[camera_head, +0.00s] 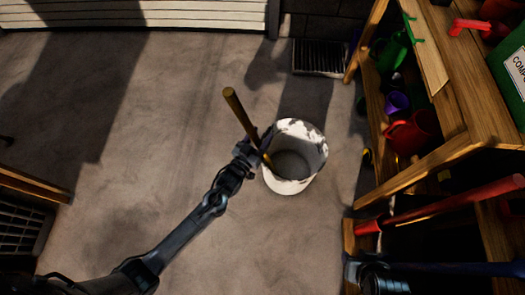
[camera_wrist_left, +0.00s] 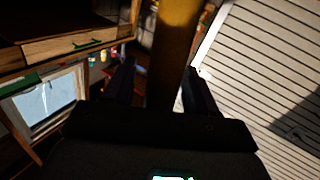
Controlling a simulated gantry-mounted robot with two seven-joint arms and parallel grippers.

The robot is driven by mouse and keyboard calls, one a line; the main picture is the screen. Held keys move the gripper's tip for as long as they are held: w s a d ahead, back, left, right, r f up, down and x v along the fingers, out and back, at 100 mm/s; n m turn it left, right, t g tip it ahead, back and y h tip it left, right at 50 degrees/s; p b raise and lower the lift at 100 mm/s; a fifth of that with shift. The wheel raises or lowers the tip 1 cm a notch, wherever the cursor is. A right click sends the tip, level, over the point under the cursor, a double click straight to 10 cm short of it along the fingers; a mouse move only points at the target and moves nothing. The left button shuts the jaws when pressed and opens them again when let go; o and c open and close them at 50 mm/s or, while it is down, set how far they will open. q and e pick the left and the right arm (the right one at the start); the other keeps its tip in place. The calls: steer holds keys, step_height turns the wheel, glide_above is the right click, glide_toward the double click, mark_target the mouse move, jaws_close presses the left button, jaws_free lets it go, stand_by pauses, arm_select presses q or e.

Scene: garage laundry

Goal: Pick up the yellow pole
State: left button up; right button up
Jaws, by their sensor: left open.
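The yellow pole (camera_head: 240,115) leans in a white bucket (camera_head: 318,150) with dark patches that stands on the floor. Its upper end sticks out to the upper left of the bucket. My left gripper (camera_head: 260,142) is at the bucket's left rim, at the pole's middle. In the left wrist view the pole (camera_wrist_left: 172,55) stands between the two open fingers (camera_wrist_left: 160,88), and I see no clear grip on it. The pole's lower end is partly hidden by the gripper and the bucket. My right gripper does not show.
A wooden shelf (camera_head: 425,170) with a red can (camera_head: 412,132), a purple pot (camera_head: 396,104) and green items stands on the right. A red pole (camera_head: 455,200) lies across at the lower right. A dark crate (camera_head: 20,228) is at the lower left. The floor left of the bucket is clear.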

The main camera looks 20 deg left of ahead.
arm_select(q)
jaws_close()
steer(key=shift+r, duration=0.1)
stand_by(0.3)
step_height(320, 180, up, 10)
steer(key=p, duration=0.6)
